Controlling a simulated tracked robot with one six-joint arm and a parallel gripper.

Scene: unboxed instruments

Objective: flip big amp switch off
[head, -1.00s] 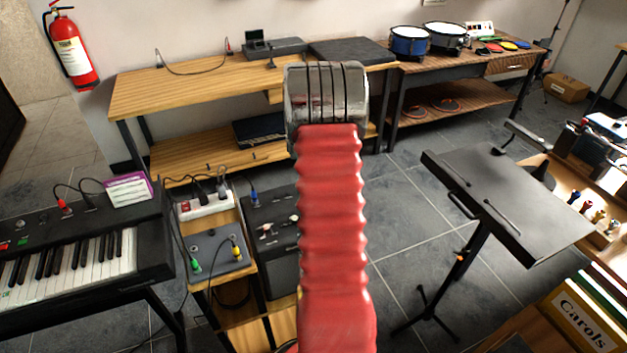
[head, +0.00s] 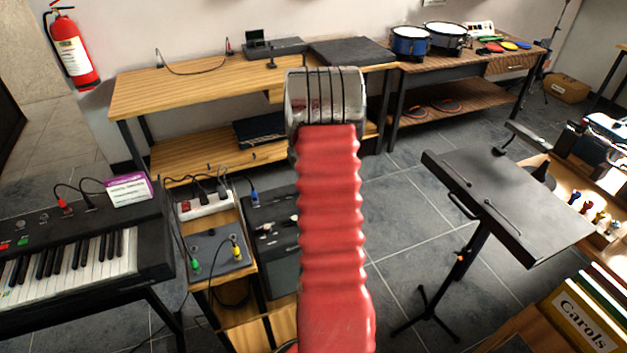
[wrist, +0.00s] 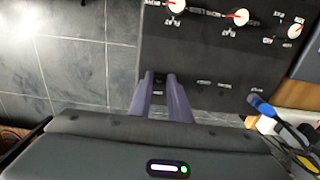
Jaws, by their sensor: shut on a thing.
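The big amp (head: 283,262) is a black box on the floor, partly hidden behind my red arm in the head view. In the wrist view its dark top panel (wrist: 215,52) shows a row of red-and-white knobs and small white labels. My gripper (wrist: 161,76) reaches onto this panel with two purple fingers, close together below the left knob. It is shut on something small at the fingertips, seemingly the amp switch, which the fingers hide. Whether the switch is on or off cannot be seen. My gripper is not visible in the head view.
A wooden stand with a power strip (head: 205,204) and a grey pedal box (head: 216,252) with cables is left of the amp. A keyboard (head: 75,250) is further left. A black music stand (head: 505,200) is at right. A blue plug (wrist: 262,105) is right of my fingers.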

